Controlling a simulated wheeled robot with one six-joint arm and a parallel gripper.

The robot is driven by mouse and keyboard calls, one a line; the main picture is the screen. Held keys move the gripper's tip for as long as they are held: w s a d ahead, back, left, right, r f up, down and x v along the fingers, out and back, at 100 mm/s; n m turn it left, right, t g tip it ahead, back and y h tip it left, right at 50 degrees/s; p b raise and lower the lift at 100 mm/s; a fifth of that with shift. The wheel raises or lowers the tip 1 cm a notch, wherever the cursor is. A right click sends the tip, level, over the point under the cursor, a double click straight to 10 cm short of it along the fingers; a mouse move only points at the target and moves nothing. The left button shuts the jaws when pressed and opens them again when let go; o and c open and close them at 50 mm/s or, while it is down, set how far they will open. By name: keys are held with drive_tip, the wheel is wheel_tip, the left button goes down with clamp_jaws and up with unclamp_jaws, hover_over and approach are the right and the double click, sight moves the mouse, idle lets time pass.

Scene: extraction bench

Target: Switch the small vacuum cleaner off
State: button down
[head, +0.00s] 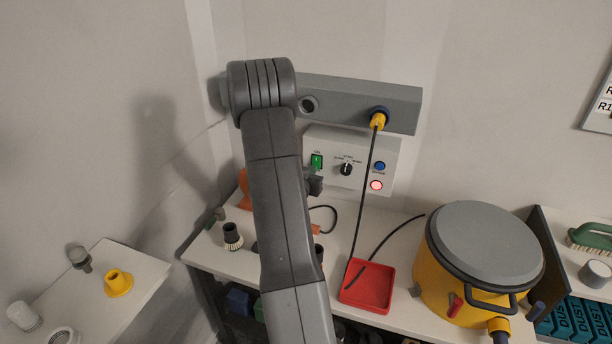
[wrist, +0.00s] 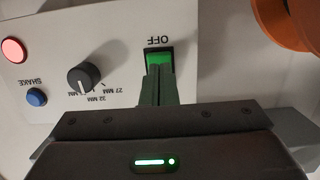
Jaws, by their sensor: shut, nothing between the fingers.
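The yellow drum with a grey lid (head: 450,262), which looks like the small vacuum cleaner, stands on the bench at the right, with a red part low on its front. A pale control panel (head: 350,148) is on the wall side behind the bench. Its green rocker switch (head: 317,161) is lit and marked OFF in the wrist view (wrist: 160,57). My gripper (head: 316,184) is shut and empty in front of the panel. In the wrist view its fingertips (wrist: 160,72) overlap the switch's lower part; I cannot tell whether they touch it.
The panel also has a black knob (wrist: 83,77), a blue SHAKE button (wrist: 36,97) and a glowing pink-red light (wrist: 13,50). A yellow plug (head: 378,121) with a hanging black cable is in the grey rail above. A red tray (head: 368,287) sits on the bench.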

drive_tip(key=shift+w+d+f, duration=0.1)
drive_tip(key=shift+w+d, duration=0.1)
drive_tip(key=shift+w, duration=0.4)
drive_tip(key=b, duration=0.2)
drive_tip(key=t+b, duration=0.1)
drive_tip(key=b, duration=0.1)
drive_tip(key=shift+w+f, duration=0.2)
drive_tip(key=shift+f, duration=0.2)
drive_tip(key=shift+b, duration=0.65)
drive_tip(key=shift+w+r+p, duration=0.1)
drive_tip(key=shift+r+p, duration=0.2)
drive_tip(key=shift+r, duration=0.1)
drive_tip(key=shift+d, duration=0.1)
